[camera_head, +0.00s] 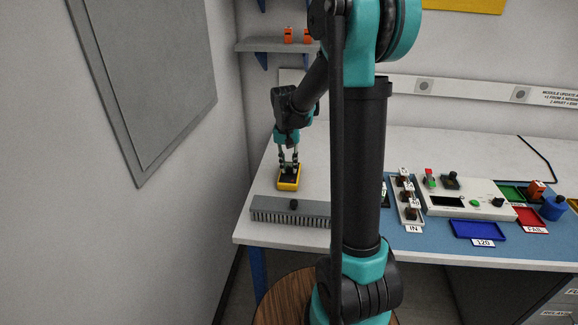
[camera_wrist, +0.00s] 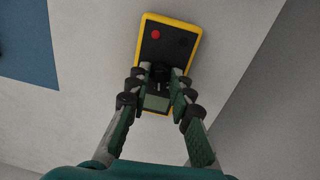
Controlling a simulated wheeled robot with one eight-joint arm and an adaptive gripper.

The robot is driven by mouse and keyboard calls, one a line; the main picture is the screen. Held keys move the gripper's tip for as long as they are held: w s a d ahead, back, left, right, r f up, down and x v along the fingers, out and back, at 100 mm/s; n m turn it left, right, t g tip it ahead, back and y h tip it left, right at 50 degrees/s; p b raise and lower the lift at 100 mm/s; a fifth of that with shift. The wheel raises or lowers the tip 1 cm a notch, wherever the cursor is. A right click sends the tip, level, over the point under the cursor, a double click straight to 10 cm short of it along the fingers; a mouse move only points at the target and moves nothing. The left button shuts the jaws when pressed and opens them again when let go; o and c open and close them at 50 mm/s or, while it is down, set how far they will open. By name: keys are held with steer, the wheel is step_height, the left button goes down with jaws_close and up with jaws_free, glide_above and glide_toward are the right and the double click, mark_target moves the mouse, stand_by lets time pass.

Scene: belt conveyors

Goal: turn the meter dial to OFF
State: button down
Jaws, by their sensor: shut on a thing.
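The yellow-edged meter (camera_head: 289,184) lies on the left part of the white bench, face up. In the wrist view the meter (camera_wrist: 181,38) shows a black face with a red jack and a dark jack near its far end, and a greenish screen (camera_wrist: 157,103) at its near end. My gripper (camera_head: 289,166) points down over the meter. In the wrist view my gripper (camera_wrist: 159,78) has its fingers closed on the dark dial (camera_wrist: 159,71) in the middle of the face. The fingers hide most of the dial, so its setting cannot be read.
A grey brush strip (camera_head: 270,209) with a black knob lies just in front of the meter. Right of my arm are the IN rack (camera_head: 405,208), a test box (camera_head: 450,203), a blue tray (camera_head: 478,230) and a FAIL tray (camera_head: 530,217). A wall stands close left.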

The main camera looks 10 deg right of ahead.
mark_target(287, 171)
steer(key=n, duration=0.6)
steer(key=shift+n, duration=0.3)
stand_by(0.4)
steer(key=c, duration=1.3)
jaws_free()
steer(key=shift+c, duration=0.2)
step_height(287, 171, up, 12)
steer(key=shift+s+a, duration=0.15)
steer(key=shift+a, duration=0.15)
steer(key=shift+s, duration=0.1)
